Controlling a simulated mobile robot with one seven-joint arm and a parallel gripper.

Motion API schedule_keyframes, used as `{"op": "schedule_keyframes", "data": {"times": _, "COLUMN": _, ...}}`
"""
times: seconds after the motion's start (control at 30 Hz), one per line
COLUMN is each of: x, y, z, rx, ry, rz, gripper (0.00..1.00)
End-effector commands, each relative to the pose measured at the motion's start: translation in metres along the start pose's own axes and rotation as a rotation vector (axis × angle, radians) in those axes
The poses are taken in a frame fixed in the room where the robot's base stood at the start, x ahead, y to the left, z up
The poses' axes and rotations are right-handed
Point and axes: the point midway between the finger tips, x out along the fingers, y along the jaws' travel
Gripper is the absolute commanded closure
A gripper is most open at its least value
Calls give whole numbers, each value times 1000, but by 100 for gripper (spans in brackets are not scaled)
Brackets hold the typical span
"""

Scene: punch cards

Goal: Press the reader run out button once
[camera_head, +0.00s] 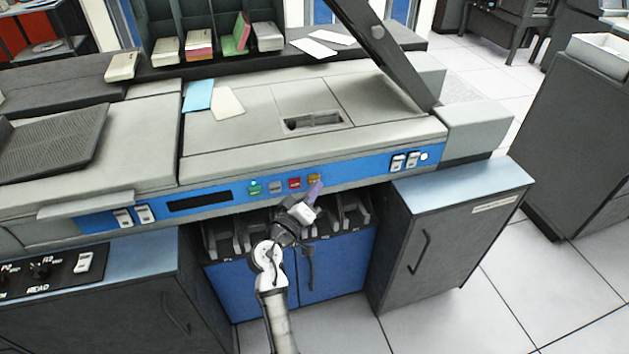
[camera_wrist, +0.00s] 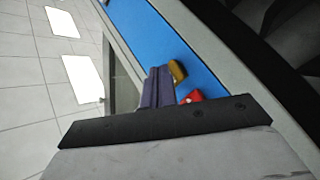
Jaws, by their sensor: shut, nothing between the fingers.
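A row of small buttons sits on the blue front strip of the card machine (camera_head: 367,167): a green button (camera_head: 255,188), a grey button (camera_head: 275,187), a red button (camera_head: 294,183) and a yellow button (camera_head: 314,178). Their labels are too small to read, so I cannot tell which is reader run out. My gripper (camera_head: 316,187) is shut and empty, its purple fingertips just in front of and below the yellow button. In the wrist view the fingertips (camera_wrist: 158,74) are beside the yellow button (camera_wrist: 177,71), and the red button (camera_wrist: 192,97) is partly hidden. I cannot tell whether they touch.
White switches (camera_head: 405,161) are at the strip's right end and more (camera_head: 134,216) at its left. A dark display (camera_head: 199,200) lies left of the buttons. Blue and cream cards (camera_head: 198,95) lie on top. A grey cabinet (camera_head: 440,240) stands below right.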

Motion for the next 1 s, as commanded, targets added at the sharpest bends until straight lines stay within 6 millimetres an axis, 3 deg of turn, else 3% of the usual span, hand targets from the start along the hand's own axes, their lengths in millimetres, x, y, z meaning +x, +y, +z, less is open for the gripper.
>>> {"op": "schedule_keyframes", "data": {"times": 0.5, "x": -7, "y": 5, "z": 6, "rx": 0, "ry": 0, "rz": 0, "gripper": 100}}
{"op": "schedule_keyframes", "data": {"times": 1.0, "x": -39, "y": 28, "z": 28, "rx": 0, "ry": 0, "rz": 0, "gripper": 100}}
